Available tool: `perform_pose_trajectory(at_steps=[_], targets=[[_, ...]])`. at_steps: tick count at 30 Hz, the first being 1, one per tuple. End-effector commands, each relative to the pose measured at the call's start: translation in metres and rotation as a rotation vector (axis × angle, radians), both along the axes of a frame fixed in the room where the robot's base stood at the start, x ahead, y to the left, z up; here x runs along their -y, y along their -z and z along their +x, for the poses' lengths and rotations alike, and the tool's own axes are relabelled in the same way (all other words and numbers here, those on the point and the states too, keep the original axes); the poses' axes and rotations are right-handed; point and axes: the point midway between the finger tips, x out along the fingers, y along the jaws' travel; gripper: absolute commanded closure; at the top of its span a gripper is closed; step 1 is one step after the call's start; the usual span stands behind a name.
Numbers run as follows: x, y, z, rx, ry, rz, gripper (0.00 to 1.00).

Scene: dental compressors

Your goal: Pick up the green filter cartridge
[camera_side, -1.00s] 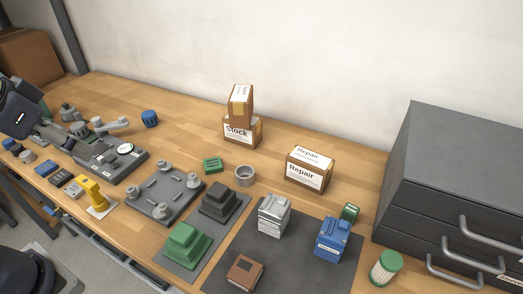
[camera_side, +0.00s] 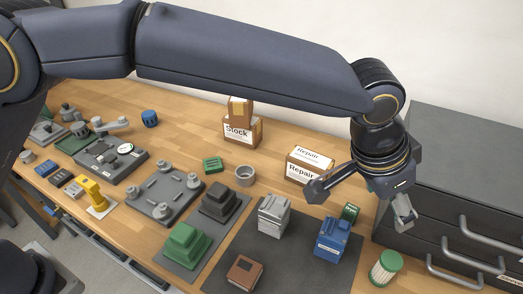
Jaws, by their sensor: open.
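The green filter cartridge (camera_side: 385,268) stands upright at the lower right of the bench, with a green cap on a pale ribbed body. My gripper (camera_side: 359,211) is open and empty, with its fingers spread wide. In the picture it is above and a little left of the cartridge, apart from it. One finger shows in front of the Repair box and the other in front of the drawer unit.
A grey drawer unit (camera_side: 460,135) stands right of the cartridge. A blue block-shaped part (camera_side: 331,240) and a small green part (camera_side: 350,212) are to its left. The Repair box (camera_side: 306,171) is behind. A grey mat (camera_side: 290,275) lies to the left.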

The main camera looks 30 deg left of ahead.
Motion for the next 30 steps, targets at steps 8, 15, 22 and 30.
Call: perform_pose_trajectory(at_steps=[8,15,22,30], targets=[[0.027,0.053,-0.031,-0.042,0.067,0.047,0.29],[0.042,0.105,-0.016,-0.042,0.066,0.047,0.29],[0.053,0.138,-0.007,-0.040,0.064,0.044,0.29],[0.055,0.165,0.002,-0.040,0.064,0.046,0.29]])
